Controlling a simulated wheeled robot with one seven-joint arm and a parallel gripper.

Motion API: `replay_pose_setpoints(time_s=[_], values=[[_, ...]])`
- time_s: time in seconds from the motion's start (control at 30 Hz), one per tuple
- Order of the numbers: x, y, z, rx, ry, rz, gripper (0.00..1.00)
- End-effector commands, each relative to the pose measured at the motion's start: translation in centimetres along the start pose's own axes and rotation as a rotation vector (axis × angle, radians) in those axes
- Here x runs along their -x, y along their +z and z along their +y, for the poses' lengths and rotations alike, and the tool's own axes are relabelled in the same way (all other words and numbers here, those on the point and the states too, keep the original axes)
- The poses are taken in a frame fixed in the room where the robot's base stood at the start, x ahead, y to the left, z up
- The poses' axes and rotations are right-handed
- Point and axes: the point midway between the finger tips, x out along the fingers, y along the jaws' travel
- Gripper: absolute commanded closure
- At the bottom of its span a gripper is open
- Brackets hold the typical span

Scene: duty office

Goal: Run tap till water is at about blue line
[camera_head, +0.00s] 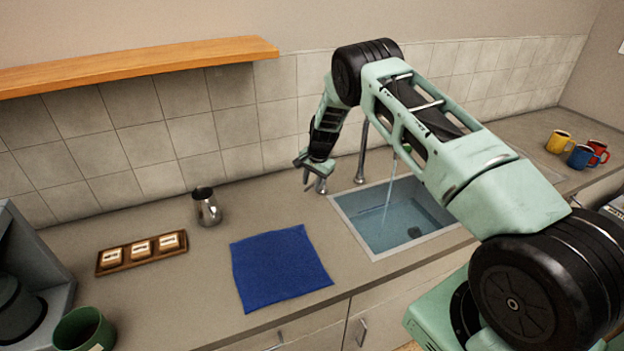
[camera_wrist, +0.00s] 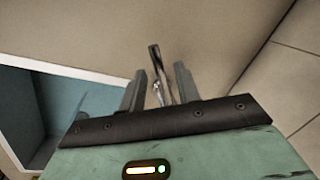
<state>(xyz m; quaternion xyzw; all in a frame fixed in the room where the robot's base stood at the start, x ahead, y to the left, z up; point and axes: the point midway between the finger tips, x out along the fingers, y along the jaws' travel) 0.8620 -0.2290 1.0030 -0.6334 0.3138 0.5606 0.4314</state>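The sink (camera_head: 352,228) is set in the counter, with a bluish inside and a dark drain. A thin stream of water (camera_head: 387,200) runs down into it. The metal tap (camera_head: 362,155) stands behind the sink, partly hidden by my arm. My gripper (camera_head: 314,184) is low over the counter at the sink's back left corner, pointing down. In the wrist view my gripper (camera_wrist: 160,80) has its fingers apart, with a thin metal lever (camera_wrist: 156,62) showing between them. I cannot tell whether they touch it.
A blue cloth (camera_head: 280,266) lies left of the sink. A green mug (camera_head: 82,330) is front left. Yellow (camera_head: 558,142), blue (camera_head: 580,157) and red (camera_head: 600,150) mugs stand right.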

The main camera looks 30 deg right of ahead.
Motion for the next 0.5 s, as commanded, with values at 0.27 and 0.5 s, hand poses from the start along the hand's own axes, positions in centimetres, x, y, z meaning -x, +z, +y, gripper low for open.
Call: replay_pose_setpoints(time_s=[0.27, 0.5], values=[[-0.03, -0.01, -0.02, 0.000, -0.001, 0.000, 0.79], [-0.01, -0.02, -0.02, 0.001, 0.000, 0.001, 1.00]])
